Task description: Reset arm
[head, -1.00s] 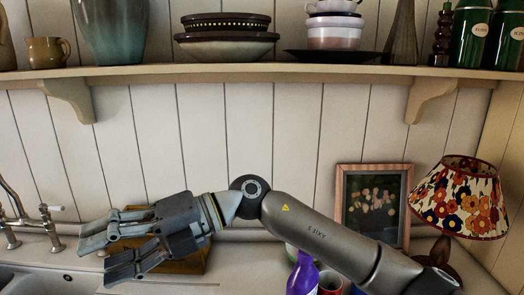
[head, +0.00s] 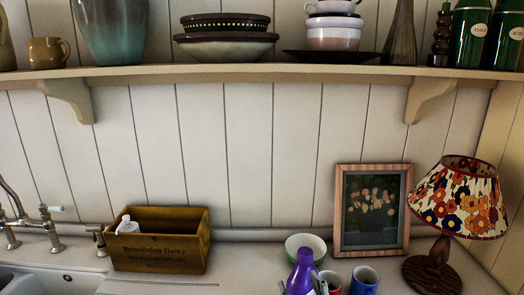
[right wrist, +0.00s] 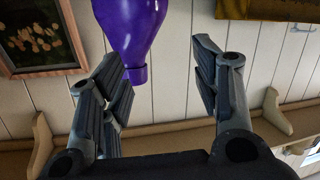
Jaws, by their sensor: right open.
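My right gripper (right wrist: 160,65) shows only in the right wrist view, with its dark fingers spread wide apart. It is open and empty. In that view the scene is upside down, and the purple bottle (right wrist: 130,22) hangs in from the top edge. Its cap reaches toward the space between the fingers, nearer the left ones in the picture; I cannot tell how far off it is. In the head view the purple bottle (head: 301,272) stands upright on the counter. No arm shows in the head view, and my left gripper is in neither view.
A framed picture (head: 372,211) and a lamp (head: 459,200) stand right. A wooden crate (head: 160,257) stands beside the sink (head: 40,283). A laden shelf (head: 250,72) runs above.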

